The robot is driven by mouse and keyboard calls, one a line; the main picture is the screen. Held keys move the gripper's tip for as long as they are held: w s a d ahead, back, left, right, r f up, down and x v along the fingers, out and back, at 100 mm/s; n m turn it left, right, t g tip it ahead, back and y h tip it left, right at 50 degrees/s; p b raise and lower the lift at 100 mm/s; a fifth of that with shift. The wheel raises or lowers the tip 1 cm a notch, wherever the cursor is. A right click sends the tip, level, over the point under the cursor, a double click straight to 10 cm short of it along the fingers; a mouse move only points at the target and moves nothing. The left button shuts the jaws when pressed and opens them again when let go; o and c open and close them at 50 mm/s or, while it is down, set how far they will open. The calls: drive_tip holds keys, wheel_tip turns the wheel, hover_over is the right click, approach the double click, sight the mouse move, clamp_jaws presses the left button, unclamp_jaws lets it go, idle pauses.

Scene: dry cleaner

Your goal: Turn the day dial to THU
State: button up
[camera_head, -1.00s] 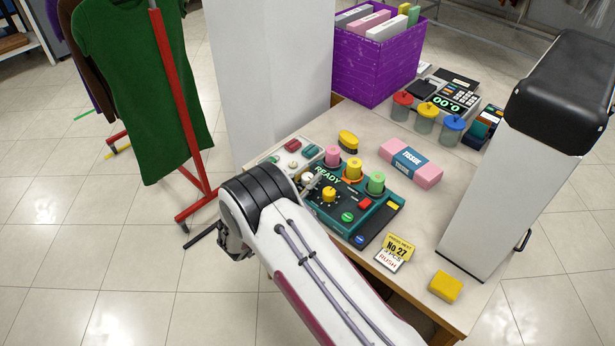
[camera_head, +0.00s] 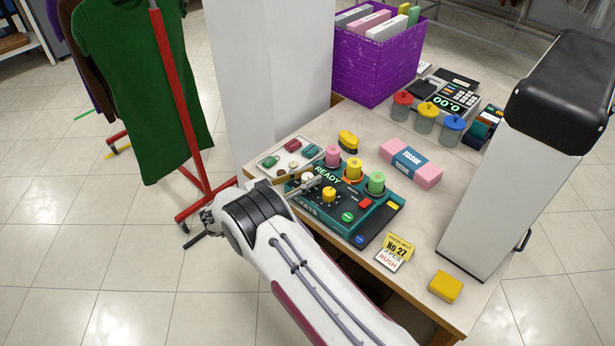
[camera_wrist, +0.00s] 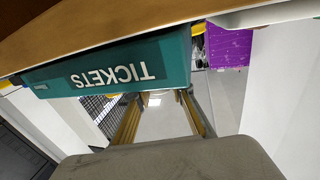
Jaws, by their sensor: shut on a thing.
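The teal ticket machine (camera_head: 378,217) stands at the table's front left with a lit READY display. Its front, lettered TICKETS, shows upside down in the wrist view (camera_wrist: 115,66). Day letters and the pointer are too small to read.
Pink (camera_head: 333,156), yellow (camera_head: 353,169) and green (camera_head: 376,183) spools stand along the machine's back. A tray (camera_head: 262,163) of small pieces lies left of it. A tissue pack (camera_head: 411,163) and ticket cards (camera_head: 398,247) are to the right. A red rack (camera_head: 186,120) stands left.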

sight(291, 187)
drive_tip(key=shift+m+g+h, duration=0.8)
drive_tip(key=shift+m+g, duration=0.4)
drive_tip(key=shift+g, duration=0.5)
drive_tip(key=o, duration=1.1)
drive_tip(key=shift+o, duration=0.2)
drive_tip(key=shift+a, duration=0.1)
drive_tip(key=shift+v, duration=2.35)
drive_tip(key=shift+s+r, duration=0.1)
drive_tip(key=shift+r, duration=3.4)
